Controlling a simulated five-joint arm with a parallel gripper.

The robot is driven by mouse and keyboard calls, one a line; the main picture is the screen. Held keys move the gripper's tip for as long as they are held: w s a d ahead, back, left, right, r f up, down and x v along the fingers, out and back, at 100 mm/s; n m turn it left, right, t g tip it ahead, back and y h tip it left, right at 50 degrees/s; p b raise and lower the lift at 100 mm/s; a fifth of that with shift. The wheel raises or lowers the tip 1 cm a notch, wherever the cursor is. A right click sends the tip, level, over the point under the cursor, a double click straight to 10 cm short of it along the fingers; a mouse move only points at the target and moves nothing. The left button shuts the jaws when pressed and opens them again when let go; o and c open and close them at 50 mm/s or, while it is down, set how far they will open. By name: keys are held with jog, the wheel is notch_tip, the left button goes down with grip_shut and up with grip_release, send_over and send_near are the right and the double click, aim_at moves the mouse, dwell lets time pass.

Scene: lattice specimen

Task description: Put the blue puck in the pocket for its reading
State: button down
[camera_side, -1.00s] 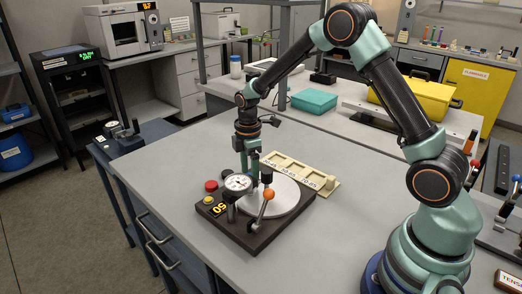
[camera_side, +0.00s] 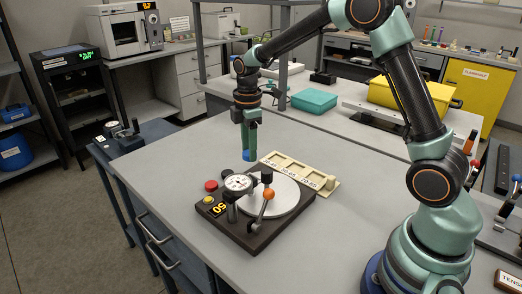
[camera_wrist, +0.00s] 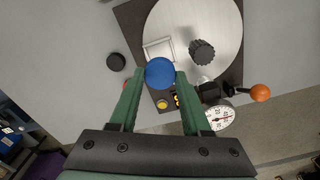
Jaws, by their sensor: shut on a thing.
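My gripper (camera_side: 249,155) is shut on the blue puck (camera_side: 247,155), which hangs between its fingertips above the test device. The puck also shows between the green fingers in the wrist view (camera_wrist: 160,73). The cream pocket tray (camera_side: 289,173) lies behind and right of the device, with several labelled pockets; the labels are too small to read surely. The device (camera_side: 250,243) has a round silver plate (camera_side: 280,200), a dial gauge (camera_side: 238,183) and an orange display (camera_side: 217,209) that seems to read 60.
An orange-knobbed lever (camera_side: 268,194) and a dark post stand on the device. Red (camera_side: 211,186) and yellow (camera_side: 208,199) buttons are at its left. The table's left side is clear.

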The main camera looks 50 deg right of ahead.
notch_tip(320, 180, up, 11)
jog(key=shift+s+d+f, duration=0.65)
jog(key=shift+d+f, duration=2.2)
jog(key=shift+f, duration=0.65)
jog(key=shift+s+d+f, duration=0.6)
jog(key=shift+d+f, duration=2.25)
jog(key=shift+f, duration=0.6)
jog(key=shift+s+d+f, duration=0.65)
jog(key=shift+d+f, duration=2.2)
jog(key=shift+f, duration=0.65)
jog(key=c, duration=1)
grip_release()
grip_shut()
jog(key=shift+f, duration=0.1)
